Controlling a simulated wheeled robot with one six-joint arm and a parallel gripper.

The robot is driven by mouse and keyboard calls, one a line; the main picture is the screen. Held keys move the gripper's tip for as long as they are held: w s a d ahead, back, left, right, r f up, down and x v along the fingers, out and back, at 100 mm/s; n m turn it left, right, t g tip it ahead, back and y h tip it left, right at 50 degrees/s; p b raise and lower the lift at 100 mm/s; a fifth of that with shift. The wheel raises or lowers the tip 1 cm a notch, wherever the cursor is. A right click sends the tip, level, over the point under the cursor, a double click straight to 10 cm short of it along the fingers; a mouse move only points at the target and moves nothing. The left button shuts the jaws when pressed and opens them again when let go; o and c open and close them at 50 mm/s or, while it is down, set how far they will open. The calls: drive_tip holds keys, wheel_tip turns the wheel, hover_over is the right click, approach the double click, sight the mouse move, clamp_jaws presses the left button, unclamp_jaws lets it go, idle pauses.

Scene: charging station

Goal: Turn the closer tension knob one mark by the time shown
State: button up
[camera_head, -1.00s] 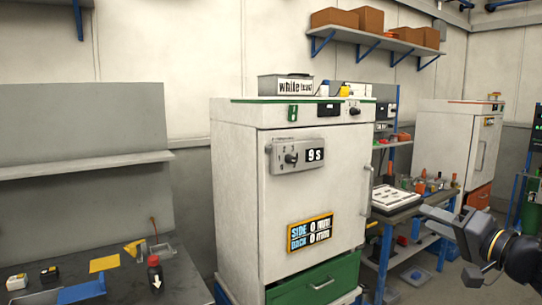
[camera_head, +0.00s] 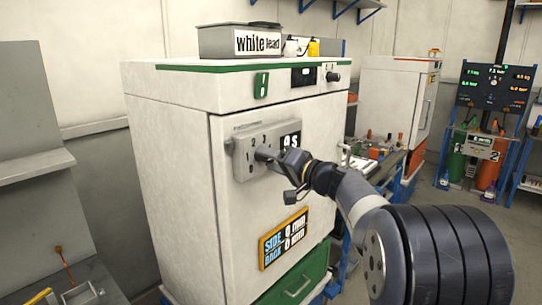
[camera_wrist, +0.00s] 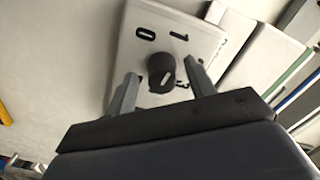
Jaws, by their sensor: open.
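The closer box (camera_head: 240,160) is a grey panel on the white cabinet door, with number marks around its knob and a display (camera_head: 290,140) at its right. My arm partly covers the display, so its digit is unclear. In the wrist view the dark round knob (camera_wrist: 161,68) has a pale line on its face. The marks 0 and 1 show above it; another at its lower right is partly hidden. My gripper (camera_wrist: 160,70) is open, with one finger on each side of the knob. Contact cannot be told. In the head view my gripper (camera_head: 266,157) is at the box front.
A grey "white lead" box (camera_head: 240,42) stands on the cabinet top. A green drawer (camera_head: 297,284) is below the door. A workbench with a second cabinet (camera_head: 392,95) stands behind at right.

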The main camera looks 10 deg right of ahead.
drive_tip(key=shift+w+a, duration=0.25)
drive_tip(key=shift+w, duration=0.1)
drive_tip(key=shift+s+r, duration=0.1)
drive_tip(key=shift+c, duration=0.2)
drive_tip(key=c, duration=0.9)
drive_tip(key=shift+c, duration=0.2)
